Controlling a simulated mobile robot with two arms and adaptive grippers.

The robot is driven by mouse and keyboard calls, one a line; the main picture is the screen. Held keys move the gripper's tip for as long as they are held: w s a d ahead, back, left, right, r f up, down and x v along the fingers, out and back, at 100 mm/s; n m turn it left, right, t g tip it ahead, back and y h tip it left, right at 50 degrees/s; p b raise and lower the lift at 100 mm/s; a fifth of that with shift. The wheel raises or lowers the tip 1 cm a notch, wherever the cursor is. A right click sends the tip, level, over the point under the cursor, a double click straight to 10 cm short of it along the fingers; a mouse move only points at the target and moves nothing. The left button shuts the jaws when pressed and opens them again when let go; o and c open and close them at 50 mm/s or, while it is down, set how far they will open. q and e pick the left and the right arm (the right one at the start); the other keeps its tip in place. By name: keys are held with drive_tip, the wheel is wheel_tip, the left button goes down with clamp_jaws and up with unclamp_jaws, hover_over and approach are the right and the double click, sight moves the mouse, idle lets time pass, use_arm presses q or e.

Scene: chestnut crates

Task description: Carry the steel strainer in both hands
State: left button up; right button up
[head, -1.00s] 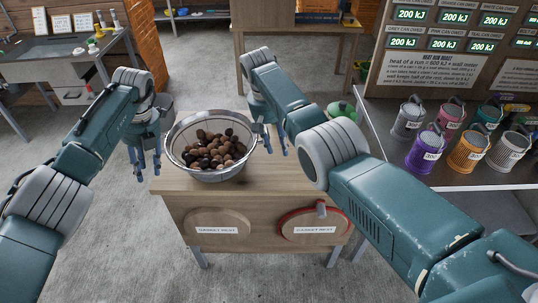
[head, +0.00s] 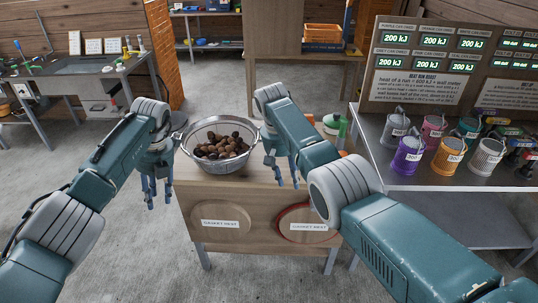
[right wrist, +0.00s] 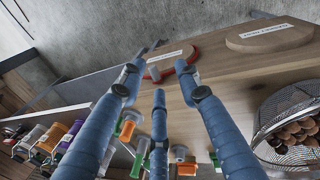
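The steel strainer (head: 232,164) is a mesh bowl with a shiny rim, full of dark brown chestnuts (head: 215,146). It stands upright on the small wooden table. My left gripper (head: 157,197) is left of the strainer and nearer me, fingers apart, pointing down, empty. My right gripper (head: 283,180) is to the right of the strainer, fingers apart and empty. In the right wrist view, the right gripper's fingers (right wrist: 158,80) are spread with nothing between them, and the strainer (right wrist: 275,108) lies at the right edge, apart from them.
The wooden table (head: 265,190) has two round labelled plaques on its front, one red-rimmed. A green-and-white item (head: 335,124) stands behind my right arm. A grey bench (head: 420,178) at right carries several coloured cans (head: 447,157). A sink bench (head: 80,66) is far left. Grey floor lies open at left.

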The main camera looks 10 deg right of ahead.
use_arm(q)
drive_tip(key=shift+w+f, duration=0.1)
drive_tip(key=shift+f, duration=0.1)
use_arm(e)
drive_tip(key=w+v, duration=0.1)
drive_tip(key=v, duration=0.6)
drive_tip(key=shift+r, duration=0.25)
use_arm(q)
drive_tip(key=shift+w, duration=0.1)
